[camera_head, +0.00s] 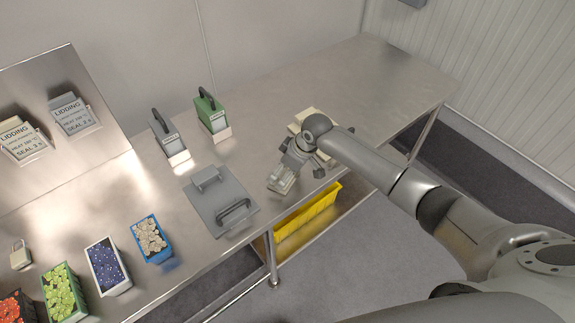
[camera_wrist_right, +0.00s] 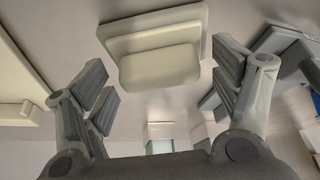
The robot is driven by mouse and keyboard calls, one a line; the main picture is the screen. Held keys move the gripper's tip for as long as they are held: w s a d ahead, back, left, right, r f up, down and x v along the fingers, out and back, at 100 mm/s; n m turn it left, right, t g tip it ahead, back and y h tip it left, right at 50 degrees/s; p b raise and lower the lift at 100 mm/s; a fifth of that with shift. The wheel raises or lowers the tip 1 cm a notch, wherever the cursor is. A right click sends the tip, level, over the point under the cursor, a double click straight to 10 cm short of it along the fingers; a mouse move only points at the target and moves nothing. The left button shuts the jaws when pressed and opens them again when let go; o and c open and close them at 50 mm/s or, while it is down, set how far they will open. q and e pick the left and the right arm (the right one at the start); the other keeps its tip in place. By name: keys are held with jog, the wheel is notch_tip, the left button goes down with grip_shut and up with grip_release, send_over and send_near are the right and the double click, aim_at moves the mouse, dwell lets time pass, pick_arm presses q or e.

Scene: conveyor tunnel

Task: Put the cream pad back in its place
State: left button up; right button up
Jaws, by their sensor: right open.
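A cream pad (camera_head: 281,184) lies on the steel bench near its front edge, just beyond my right gripper's fingers. In the right wrist view the cream pad (camera_wrist_right: 160,65) shows as a rounded block on a wider flat plate. My right gripper (camera_head: 296,164) is open over the bench. In the wrist view its fingers (camera_wrist_right: 165,88) stand apart on either side of the pad's near end, with no visible grip on it. Another cream piece (camera_head: 299,122) lies behind the gripper, partly hidden by my wrist. My left gripper is not in view.
A grey plate with a handle (camera_head: 222,203) lies left of the pad. A grey-handled tool (camera_head: 168,137) and a green one (camera_head: 209,113) stand behind. Food-filled trays line the front left. A yellow crate (camera_head: 308,217) is below the bench. The bench's right end is clear.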

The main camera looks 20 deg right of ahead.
jog(key=v, duration=1.2)
jog(key=shift+b, duration=0.3)
